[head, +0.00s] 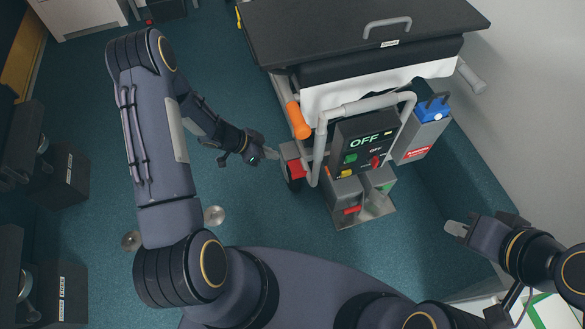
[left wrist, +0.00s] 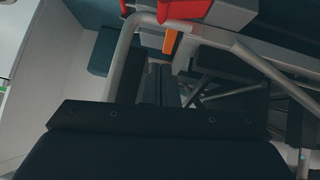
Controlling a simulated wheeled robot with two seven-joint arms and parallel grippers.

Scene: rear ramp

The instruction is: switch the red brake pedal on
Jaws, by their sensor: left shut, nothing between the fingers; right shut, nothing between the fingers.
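A red pedal (head: 297,168) sits on a grey block beside a dark wheel, at the lower left of the wheeled frame. Another red pedal (head: 352,210) is low on the grey base under the control box; I cannot tell which is the brake pedal. The control box (head: 362,155) reads OFF. My left gripper (head: 269,154) is shut and empty, just left of the wheel-side red pedal; contact is unclear. My right gripper (head: 456,228) is shut and empty, well to the right.
A grey case with a blue top (head: 432,110) stands at the right. A dark tabletop (head: 350,28) overhangs the back. Open teal floor (head: 320,228) lies in front.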

